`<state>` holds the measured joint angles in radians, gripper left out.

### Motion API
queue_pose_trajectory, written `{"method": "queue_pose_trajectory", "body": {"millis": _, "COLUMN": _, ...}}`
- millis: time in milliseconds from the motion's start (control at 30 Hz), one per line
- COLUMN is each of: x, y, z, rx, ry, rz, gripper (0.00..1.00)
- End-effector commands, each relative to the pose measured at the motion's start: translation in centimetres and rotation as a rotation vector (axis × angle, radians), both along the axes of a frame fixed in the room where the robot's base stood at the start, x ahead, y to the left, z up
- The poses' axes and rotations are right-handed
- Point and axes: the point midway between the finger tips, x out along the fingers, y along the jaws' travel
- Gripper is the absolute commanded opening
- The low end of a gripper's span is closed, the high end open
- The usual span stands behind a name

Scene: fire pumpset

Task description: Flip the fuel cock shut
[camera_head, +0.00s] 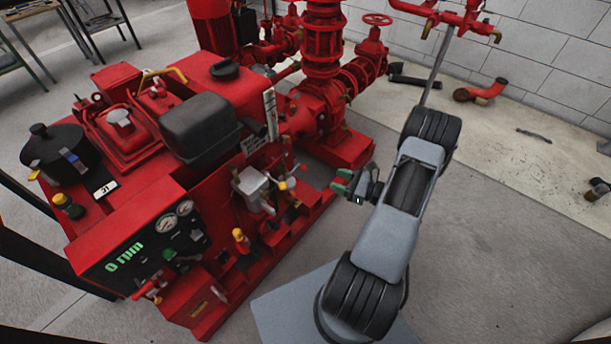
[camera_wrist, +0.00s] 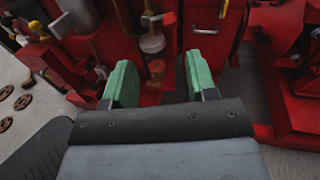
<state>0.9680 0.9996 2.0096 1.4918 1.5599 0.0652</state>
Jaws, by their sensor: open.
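My gripper (camera_head: 341,181) is open and empty, with green fingers pointing left toward the red pumpset (camera_head: 150,195) and apart from it. In the wrist view the two fingertips (camera_wrist: 157,62) stand wide apart. Beyond and between them is a small pale round bowl (camera_wrist: 152,43) with a small brass-coloured fitting and lever (camera_wrist: 150,18) above it. This may be the fuel cock, but I cannot tell for sure, nor which way its handle is set. An orange-yellow knob (camera_wrist: 157,67) sits lower, between the fingers. In the head view a yellow-and-red fitting (camera_head: 284,186) shows beside a grey housing (camera_head: 252,183).
Red vertical pipework (camera_head: 322,60) with a handwheel stands behind. A black box (camera_head: 198,125) overhangs the engine side. Grey floor (camera_head: 480,240) right of my arm is mostly clear.

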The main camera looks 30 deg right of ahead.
Motion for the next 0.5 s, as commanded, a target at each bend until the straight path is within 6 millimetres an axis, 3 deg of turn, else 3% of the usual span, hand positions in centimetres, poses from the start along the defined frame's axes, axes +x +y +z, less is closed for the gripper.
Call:
{"method": "queue_pose_trajectory", "body": {"millis": 33, "x": -0.1, "y": -0.4, "z": -1.0, "rx": 0.017, "ry": 0.001, "rz": -0.027, "gripper": 0.52}}
{"method": "queue_pose_trajectory", "body": {"millis": 167, "x": 0.5, "y": -0.4, "z": -1.6, "rx": 0.036, "ry": 0.000, "rz": -0.056, "gripper": 0.52}}
{"method": "queue_pose_trajectory", "body": {"millis": 500, "x": 5.5, "y": 3.3, "z": -1.7, "rx": 0.034, "ry": -0.001, "rz": -0.055, "gripper": 0.52}}
